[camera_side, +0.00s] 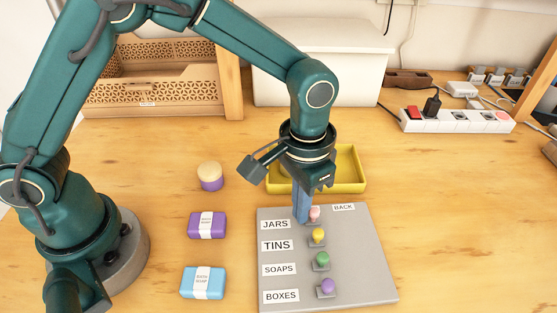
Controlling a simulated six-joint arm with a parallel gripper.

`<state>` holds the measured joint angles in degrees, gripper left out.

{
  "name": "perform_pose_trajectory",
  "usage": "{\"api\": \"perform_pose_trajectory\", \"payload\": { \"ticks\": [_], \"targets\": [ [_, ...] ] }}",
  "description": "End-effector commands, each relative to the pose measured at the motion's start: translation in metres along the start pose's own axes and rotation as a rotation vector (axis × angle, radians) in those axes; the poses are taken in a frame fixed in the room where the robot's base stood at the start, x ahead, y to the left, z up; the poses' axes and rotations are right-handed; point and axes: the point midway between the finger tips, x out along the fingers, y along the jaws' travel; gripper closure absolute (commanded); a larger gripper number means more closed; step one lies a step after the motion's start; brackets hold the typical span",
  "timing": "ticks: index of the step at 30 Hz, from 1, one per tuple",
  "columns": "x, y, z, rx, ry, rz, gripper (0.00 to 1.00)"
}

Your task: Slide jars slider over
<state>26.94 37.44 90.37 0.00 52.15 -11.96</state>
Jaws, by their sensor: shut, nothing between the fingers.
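A grey panel (362,265) lies on the wooden table with labels JARS, TINS, SOAPS and BOXES down its left side and BACK at its top right.
A yellow tray (352,184) stands behind the panel, partly hidden by my gripper. A purple soap (194,225), a blue soap (190,284) and a round purple jar (211,183) are left of the panel. A power strip (455,123) is at back right.

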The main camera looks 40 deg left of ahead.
Motion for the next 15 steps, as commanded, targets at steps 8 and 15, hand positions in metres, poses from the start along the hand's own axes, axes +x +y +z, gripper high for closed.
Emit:
{"api": "perform_pose_trajectory", "payload": {
  "ticks": [8, 15],
  "targets": [
    [-0.0015, -0.002, 0.0038, -0.001, 0.0, 0.0, 1.0],
    [-0.0038, -0.0037, 0.0071, -0.001, 0.001, 0.0, 1.0]
  ]
}}
